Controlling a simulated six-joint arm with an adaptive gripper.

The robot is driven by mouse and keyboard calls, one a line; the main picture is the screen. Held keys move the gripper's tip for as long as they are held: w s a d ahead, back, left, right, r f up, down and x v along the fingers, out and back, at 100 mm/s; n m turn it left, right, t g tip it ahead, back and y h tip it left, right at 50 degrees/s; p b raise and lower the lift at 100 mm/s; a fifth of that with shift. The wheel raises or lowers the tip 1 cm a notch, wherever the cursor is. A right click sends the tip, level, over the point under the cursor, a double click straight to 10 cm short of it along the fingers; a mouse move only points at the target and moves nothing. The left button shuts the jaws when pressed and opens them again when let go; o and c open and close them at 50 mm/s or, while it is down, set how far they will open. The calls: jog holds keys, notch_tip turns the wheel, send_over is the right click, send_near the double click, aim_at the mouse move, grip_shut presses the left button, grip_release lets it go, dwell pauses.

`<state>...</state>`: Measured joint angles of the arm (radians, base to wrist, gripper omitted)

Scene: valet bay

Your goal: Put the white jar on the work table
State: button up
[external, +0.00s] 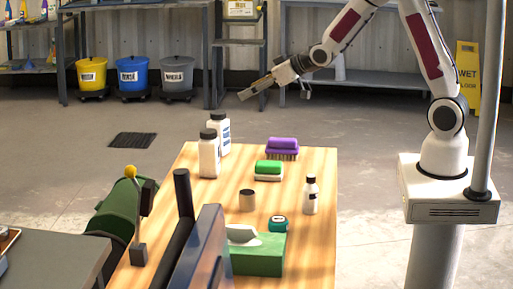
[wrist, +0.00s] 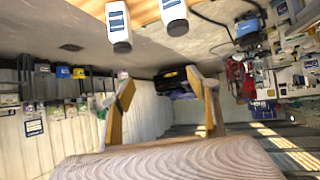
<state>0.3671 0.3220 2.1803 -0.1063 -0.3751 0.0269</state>
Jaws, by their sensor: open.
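Two white containers with black lids stand upright on the wooden table (external: 320,165), a nearer one (external: 209,158) and a farther one (external: 223,133). A smaller white bottle with a dark cap (external: 310,197) stands at the table's right side. I cannot tell which one is the white jar. My gripper (external: 256,88) is in the air beyond and above the table's far end, apart from everything on it. In the wrist view my gripper (wrist: 162,84) has its fingers spread with nothing between them. Two white containers show upside down at that view's top (wrist: 118,22).
On the wooden table are a purple brush (external: 283,146), a green brush (external: 269,168), a tin (external: 247,201), a teal-lidded tub (external: 278,223) and a green tissue box (external: 258,256). A grey table (external: 60,262) is front left. Buckets (external: 132,74) and shelves stand behind.

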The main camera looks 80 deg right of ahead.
jog(key=s+a+r+g, duration=0.1)
jog(key=s+a+r, duration=0.4)
jog(key=s+a, duration=0.15)
jog(key=s+a+r+n+g+y, duration=0.1)
jog(key=s+a, duration=0.4)
jog(key=s, duration=0.4)
jog(key=s+a+r+n+g+y, duration=0.1)
jog(key=s+a, duration=0.3)
jog(key=s, duration=0.6)
jog(key=s+a+r+n+g+y, duration=0.1)
jog(key=s+a, duration=0.4)
jog(key=s, duration=0.5)
jog(key=shift+a+r+g+y, duration=0.2)
jog(key=shift+a+g+y, duration=0.15)
jog(key=shift+g, duration=0.35)
jog(key=shift+o, duration=0.4)
jog(key=shift+s, duration=0.1)
